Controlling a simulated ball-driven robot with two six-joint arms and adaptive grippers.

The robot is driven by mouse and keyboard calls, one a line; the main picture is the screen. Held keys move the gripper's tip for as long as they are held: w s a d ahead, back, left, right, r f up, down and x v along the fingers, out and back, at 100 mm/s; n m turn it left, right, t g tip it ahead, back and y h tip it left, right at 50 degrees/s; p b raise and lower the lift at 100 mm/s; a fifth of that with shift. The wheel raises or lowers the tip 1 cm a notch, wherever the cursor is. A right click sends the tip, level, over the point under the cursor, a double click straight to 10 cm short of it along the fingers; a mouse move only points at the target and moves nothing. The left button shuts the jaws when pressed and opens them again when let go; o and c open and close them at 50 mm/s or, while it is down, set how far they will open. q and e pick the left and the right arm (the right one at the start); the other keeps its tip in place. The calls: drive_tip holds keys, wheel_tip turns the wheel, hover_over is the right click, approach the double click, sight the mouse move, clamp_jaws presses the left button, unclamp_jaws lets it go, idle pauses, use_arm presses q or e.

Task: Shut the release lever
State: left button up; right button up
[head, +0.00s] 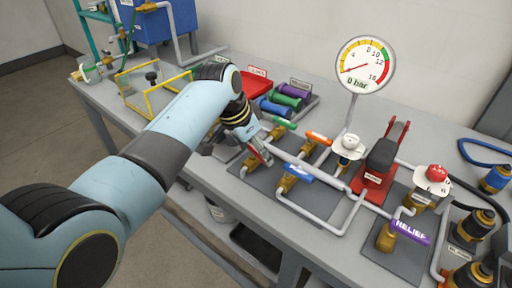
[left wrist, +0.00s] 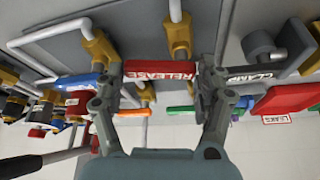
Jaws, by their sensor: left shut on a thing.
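The red release lever (head: 262,152) sits on a brass valve near the front left of the pipe skid. My left gripper (head: 250,147) is over it and partly hides it. In the left wrist view the lever (left wrist: 168,70), with RELEASE on it, lies lengthwise between the two fingers of my left gripper (left wrist: 160,76), which is shut on it. In that view the lever lies across the line of the pipe behind it. My right gripper is not in view.
A blue lever (head: 293,172) and an orange lever (head: 319,137) stand close to the right, a green lever (head: 284,123) behind. The gauge (head: 365,65) reads 0 bar. A dark CLAMP handle (left wrist: 250,74) is close beside the fingers. A purple RELIEF lever (head: 410,232) is farther right.

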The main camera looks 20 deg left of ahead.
use_arm(q)
drive_tip(key=c, duration=0.3)
drive_tip(key=shift+d+r+n+y+p, duration=0.2)
drive_tip(key=shift+r+n+y+p, duration=0.1)
drive_tip(key=shift+n+p, duration=0.55)
drive_tip(key=shift+w+d+f+n+y+p, duration=0.1)
drive_tip(key=shift+w+f+n+y+p, duration=0.2)
drive_tip(key=shift+n+p, duration=0.4)
drive_tip(key=shift+t, duration=0.3)
drive_tip(key=o, duration=1.2)
